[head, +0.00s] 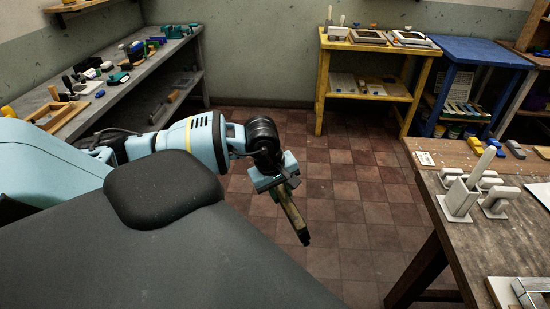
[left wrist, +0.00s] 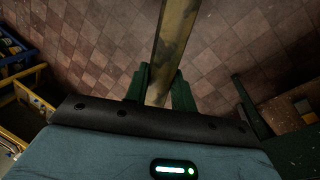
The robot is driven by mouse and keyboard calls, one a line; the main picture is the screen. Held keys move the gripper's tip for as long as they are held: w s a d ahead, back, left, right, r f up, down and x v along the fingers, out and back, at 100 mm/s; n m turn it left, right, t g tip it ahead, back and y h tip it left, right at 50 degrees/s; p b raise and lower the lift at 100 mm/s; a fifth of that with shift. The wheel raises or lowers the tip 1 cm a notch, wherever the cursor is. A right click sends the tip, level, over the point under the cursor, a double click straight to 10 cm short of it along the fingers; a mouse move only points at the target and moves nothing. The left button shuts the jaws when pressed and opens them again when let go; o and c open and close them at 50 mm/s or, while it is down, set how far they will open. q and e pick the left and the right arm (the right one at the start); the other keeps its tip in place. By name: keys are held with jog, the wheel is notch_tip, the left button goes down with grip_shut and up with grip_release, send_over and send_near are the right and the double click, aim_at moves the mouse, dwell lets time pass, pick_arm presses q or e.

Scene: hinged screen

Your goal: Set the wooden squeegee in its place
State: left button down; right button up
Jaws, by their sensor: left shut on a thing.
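The wooden squeegee (head: 292,216) is a long brownish bar with a dark lower end. It hangs tilted over the tiled floor, apart from any table. My left gripper (head: 281,190) is shut on its upper part. In the left wrist view, the squeegee (left wrist: 175,40) runs up out of the picture from between the two green fingers of the left gripper (left wrist: 160,90). Its far end is cut off there. My right gripper is in neither view. I cannot tell which spot is the squeegee's place.
A wooden table (head: 435,195) at right bears white holder-like pieces (head: 460,200) and a pale frame at its right edge. A yellow shelf table (head: 323,75) and a blue table (head: 460,47) stand behind. A cluttered grey bench (head: 150,75) is at left. The middle floor is clear.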

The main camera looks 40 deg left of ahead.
pick_arm(q)
jog(key=s+d+f+m+g+h, duration=0.1)
jog(key=s+d+f+m, duration=0.2)
jog(key=d+m, duration=0.3)
jog(key=s+d+f+m+g, duration=0.1)
jog(key=s+d+f+m, duration=0.2)
jog(key=d+f+m, duration=0.2)
jog(key=d+m, duration=0.2)
jog(key=d, duration=0.2)
jog(key=shift+d+f+g+h, duration=0.3)
jog(key=shift+d+f+h, duration=0.05)
jog(key=shift+h, duration=0.05)
jog(key=shift+a, duration=0.1)
